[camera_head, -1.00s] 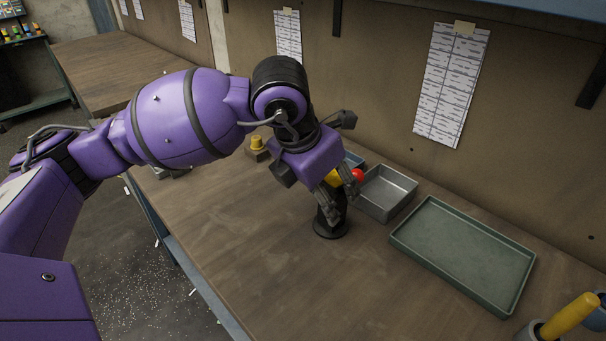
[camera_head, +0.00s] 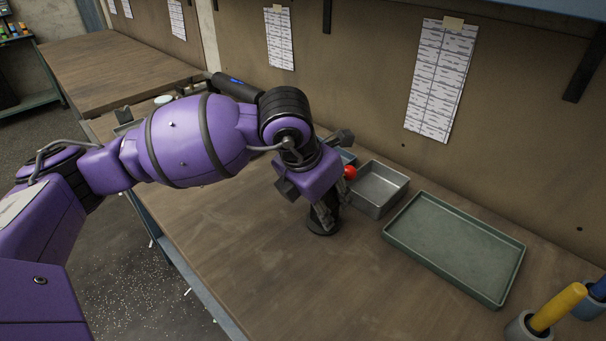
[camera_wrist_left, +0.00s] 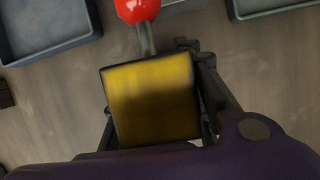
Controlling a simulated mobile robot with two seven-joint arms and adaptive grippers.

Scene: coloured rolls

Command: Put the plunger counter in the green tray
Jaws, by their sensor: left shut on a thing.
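In the head view the gripper hides most of the body, and the red knob (camera_head: 350,173) shows behind. The green tray (camera_head: 455,247) lies empty to the right. My right gripper is out of view.
A grey metal tray (camera_head: 378,187) stands between the device and the green tray. A blue tray (camera_head: 347,156) is partly hidden behind my gripper. Cups holding a yellow handle (camera_head: 558,307) and a blue handle stand at the right. The front of the bench is clear.

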